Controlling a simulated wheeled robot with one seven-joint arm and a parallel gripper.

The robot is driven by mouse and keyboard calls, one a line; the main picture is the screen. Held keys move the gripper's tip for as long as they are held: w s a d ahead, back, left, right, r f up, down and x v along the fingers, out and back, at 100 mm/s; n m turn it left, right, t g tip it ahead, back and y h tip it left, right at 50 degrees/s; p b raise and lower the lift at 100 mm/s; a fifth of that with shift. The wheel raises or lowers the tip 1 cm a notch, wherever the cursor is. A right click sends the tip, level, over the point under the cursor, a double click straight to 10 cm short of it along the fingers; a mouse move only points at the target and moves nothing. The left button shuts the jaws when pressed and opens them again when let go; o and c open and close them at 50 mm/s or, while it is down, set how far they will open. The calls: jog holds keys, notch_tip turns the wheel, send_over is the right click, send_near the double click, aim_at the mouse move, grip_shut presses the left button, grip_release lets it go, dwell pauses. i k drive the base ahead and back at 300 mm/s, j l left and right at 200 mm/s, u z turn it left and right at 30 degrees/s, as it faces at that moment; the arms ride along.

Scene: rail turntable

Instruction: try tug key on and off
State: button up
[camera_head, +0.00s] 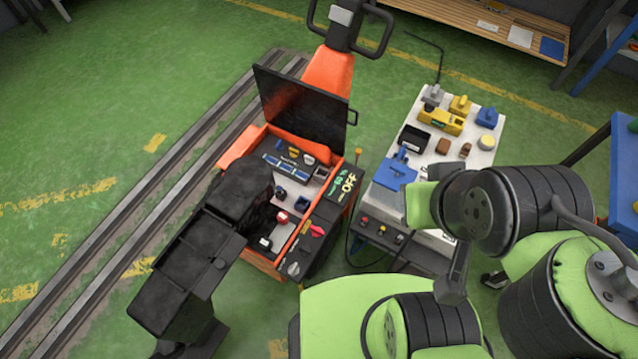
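The orange tug (330,72) stands left of centre with its black lid (298,108) raised, showing an open compartment. A red knob (282,217) sits inside the compartment. My green and black arm fills the lower right, apart from the red piece. I cannot make out my gripper's fingertips.
A grey cart (410,118) holding blue, yellow and brown parts stands right of the tug. Rails (150,195) run along the left. A wooden bench (460,14) stands at the back. Green floor is free at upper left.

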aim_at(293, 270)
jog(key=k+u, duration=0.3)
jog(key=u, duration=0.15)
jog(key=k+j+u, duration=0.1)
jog(key=k+u, duration=0.15)
jog(key=u, duration=0.25)
jog(key=i+u, duration=0.1)
jog(key=u, duration=0.35)
jog(key=i+u, duration=0.15)
jog(key=u, duration=0.35)
jog(key=i+u, duration=0.15)
jog(key=u, duration=0.3)
jog(key=i+l+u, duration=0.1)
jog(key=u, duration=0.4)
